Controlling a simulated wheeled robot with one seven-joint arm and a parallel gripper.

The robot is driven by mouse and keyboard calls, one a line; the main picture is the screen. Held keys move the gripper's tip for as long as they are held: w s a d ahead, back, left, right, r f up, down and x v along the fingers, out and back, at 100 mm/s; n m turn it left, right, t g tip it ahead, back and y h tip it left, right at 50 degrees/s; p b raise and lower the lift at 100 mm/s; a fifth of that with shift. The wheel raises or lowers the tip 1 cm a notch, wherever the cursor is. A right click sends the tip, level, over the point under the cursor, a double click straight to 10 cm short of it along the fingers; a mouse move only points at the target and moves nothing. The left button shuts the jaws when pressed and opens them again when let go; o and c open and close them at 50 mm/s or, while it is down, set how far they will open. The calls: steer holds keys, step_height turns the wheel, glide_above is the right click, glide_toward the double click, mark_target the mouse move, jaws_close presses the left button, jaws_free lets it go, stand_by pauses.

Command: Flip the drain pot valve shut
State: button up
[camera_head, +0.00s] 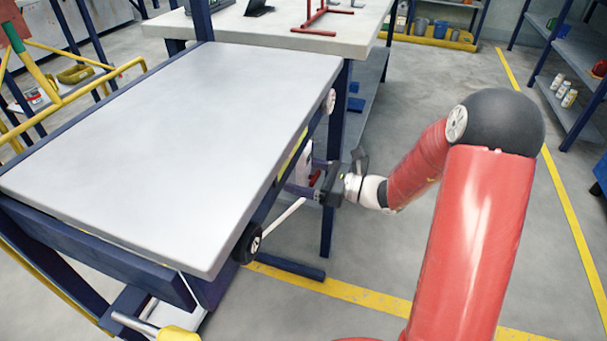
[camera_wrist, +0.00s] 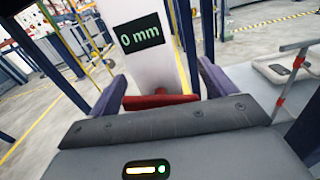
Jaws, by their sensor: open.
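A red bar-like part (camera_wrist: 160,101), which looks like the valve handle, lies crosswise at the foot of a white upright body (camera_wrist: 150,45) with a dark "0 mm" display. My gripper (camera_wrist: 160,86) is open, with one finger on each side of this red part. I cannot tell whether the fingers touch it. In the head view my gripper (camera_head: 323,183) is beside the table's right side, below the top's level. A small red patch (camera_head: 315,177) shows just left of it, and the rest of the pot is mostly hidden by the table.
The grey-topped table (camera_head: 170,140) stands left of my gripper. A pale rod (camera_head: 283,217) and a black wheel-like part (camera_head: 247,243) stick out at its near right side. A second bench (camera_head: 270,28) stands behind. Open floor (camera_head: 440,75) lies to the right.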

steer(key=c, duration=0.9)
steer(key=shift+f+n+b, duration=0.3)
steer(key=shift+n+b, duration=0.6)
steer(key=shift+b, duration=0.35)
steer(key=shift+c, duration=0.2)
steer(key=shift+r+n+b, duration=0.25)
steer(key=shift+n+b, duration=0.05)
steer(key=shift+n, duration=0.3)
steer(key=o, duration=0.9)
steer(key=shift+o, duration=0.2)
